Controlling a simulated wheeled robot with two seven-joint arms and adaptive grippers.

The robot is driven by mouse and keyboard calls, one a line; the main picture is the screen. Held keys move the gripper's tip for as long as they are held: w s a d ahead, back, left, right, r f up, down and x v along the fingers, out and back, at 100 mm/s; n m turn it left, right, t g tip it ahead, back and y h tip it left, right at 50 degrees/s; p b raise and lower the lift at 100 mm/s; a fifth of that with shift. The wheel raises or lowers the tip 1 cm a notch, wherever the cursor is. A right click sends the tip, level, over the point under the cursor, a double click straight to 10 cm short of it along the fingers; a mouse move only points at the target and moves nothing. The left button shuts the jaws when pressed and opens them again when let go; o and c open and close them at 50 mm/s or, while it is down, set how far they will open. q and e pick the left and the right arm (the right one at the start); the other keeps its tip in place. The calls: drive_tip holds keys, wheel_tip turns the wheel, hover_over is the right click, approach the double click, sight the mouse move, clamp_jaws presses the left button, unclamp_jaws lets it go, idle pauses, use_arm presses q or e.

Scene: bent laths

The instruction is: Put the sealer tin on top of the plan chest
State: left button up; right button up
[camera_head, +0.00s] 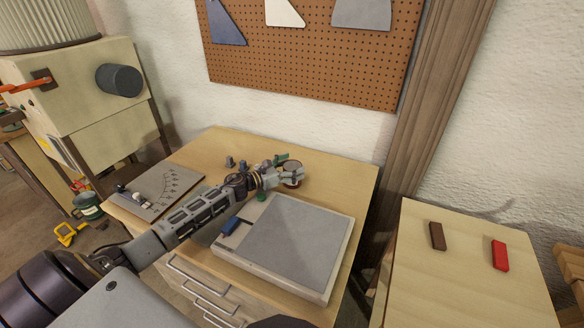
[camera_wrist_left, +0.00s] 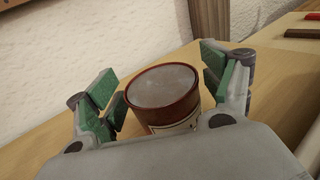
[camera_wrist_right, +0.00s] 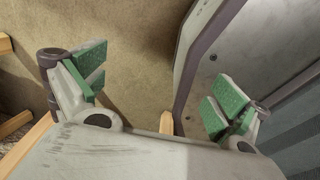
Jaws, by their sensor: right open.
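The sealer tin (camera_head: 292,172), dark red-brown with a grey lid and a pale label, stands upright on the far part of the wooden plan chest's top (camera_head: 340,178). My left gripper (camera_head: 277,177) is around it, partly hiding it in the head view. In the left wrist view the tin (camera_wrist_left: 165,95) sits between the green-padded fingers (camera_wrist_left: 160,85). A gap shows on the left finger's side; the right finger is close, and I cannot tell if it touches. My right gripper (camera_wrist_right: 160,77) is open and empty, away from the chest.
A grey-topped flat slab (camera_head: 290,242) with a blue block (camera_head: 230,227) covers the chest's front. A board with small parts (camera_head: 155,190) lies at left. A side table (camera_head: 460,270) holds brown (camera_head: 437,236) and red (camera_head: 500,255) blocks. A pegboard (camera_head: 310,65) hangs behind.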

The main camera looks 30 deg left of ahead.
sight(284, 169)
use_arm(q)
drive_tip(key=shift+r, duration=0.1)
drive_tip(key=shift+s+a, duration=0.3)
drive_tip(key=shift+s, duration=0.15)
drive_tip(key=shift+s+a, duration=0.25)
drive_tip(key=shift+s, duration=0.25)
drive_tip(key=shift+v, duration=0.8)
drive_tip(key=shift+s+a, duration=0.25)
drive_tip(key=shift+s, duration=0.25)
drive_tip(key=shift+b+v, duration=0.3)
drive_tip(key=shift+v, duration=1.55)
drive_tip(key=shift+s+a, duration=0.1)
drive_tip(key=shift+s, duration=0.2)
drive_tip(key=shift+v, duration=0.75)
drive_tip(key=shift+s+a+r, duration=0.15)
drive_tip(key=shift+s+a, duration=0.2)
drive_tip(key=shift+s, duration=0.2)
use_arm(e)
drive_tip(key=shift+w+d+f, duration=0.15)
drive_tip(key=shift+w+f, duration=0.05)
drive_tip(key=shift+f, duration=0.3)
